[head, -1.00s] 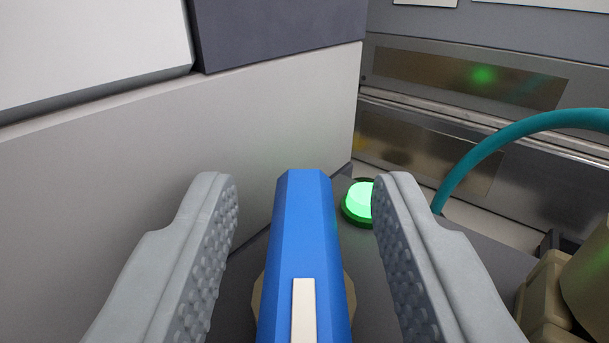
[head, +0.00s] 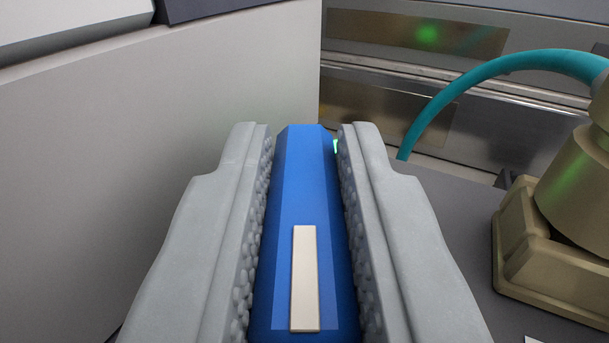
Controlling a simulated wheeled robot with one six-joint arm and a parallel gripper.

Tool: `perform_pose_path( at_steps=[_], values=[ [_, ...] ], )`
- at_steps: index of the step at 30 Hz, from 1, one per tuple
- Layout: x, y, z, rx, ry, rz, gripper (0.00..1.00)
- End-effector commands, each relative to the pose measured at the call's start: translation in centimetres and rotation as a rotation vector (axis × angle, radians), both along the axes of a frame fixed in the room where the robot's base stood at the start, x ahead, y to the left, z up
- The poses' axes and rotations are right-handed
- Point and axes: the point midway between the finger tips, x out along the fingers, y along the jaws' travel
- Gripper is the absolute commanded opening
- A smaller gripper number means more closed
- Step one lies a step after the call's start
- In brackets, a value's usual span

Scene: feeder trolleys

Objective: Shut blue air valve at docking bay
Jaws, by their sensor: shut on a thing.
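The blue valve handle (head: 306,190) is a long faceted bar with a white stripe (head: 305,278) on its near part. It points away from me in the middle of the head view. My gripper (head: 305,140) is shut on it, with a grey, knobbly-padded finger along each side. The handle's far tip shows between the fingertips. The valve body under the handle is hidden.
A pale wall panel (head: 150,150) stands close on the left. A teal hose (head: 480,75) arches at the right, near a tan fitting (head: 550,210) on a dark grey surface (head: 440,200). A metal panel (head: 400,85) is behind.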

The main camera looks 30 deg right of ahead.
Motion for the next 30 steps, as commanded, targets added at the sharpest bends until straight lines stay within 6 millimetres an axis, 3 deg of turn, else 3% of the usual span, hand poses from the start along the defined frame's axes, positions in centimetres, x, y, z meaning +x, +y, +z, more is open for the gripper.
perform_pose_path(
  at_steps=[9, 20, 21, 24, 30],
  values=[
    [0.11, 0.18, 0.07, 0.0, 0.0, -0.196, 0.0],
    [0.05, 0.16, 0.08, 0.001, 0.001, -0.217, 0.0],
    [0.05, 0.16, 0.08, 0.0, 0.0, -0.217, 0.2],
    [0.05, 0.16, 0.07, 0.0, 0.0, -0.217, 0.4],
    [0.04, 0.15, 0.04, 0.0, 0.001, -0.217, 0.4]
  ],
)
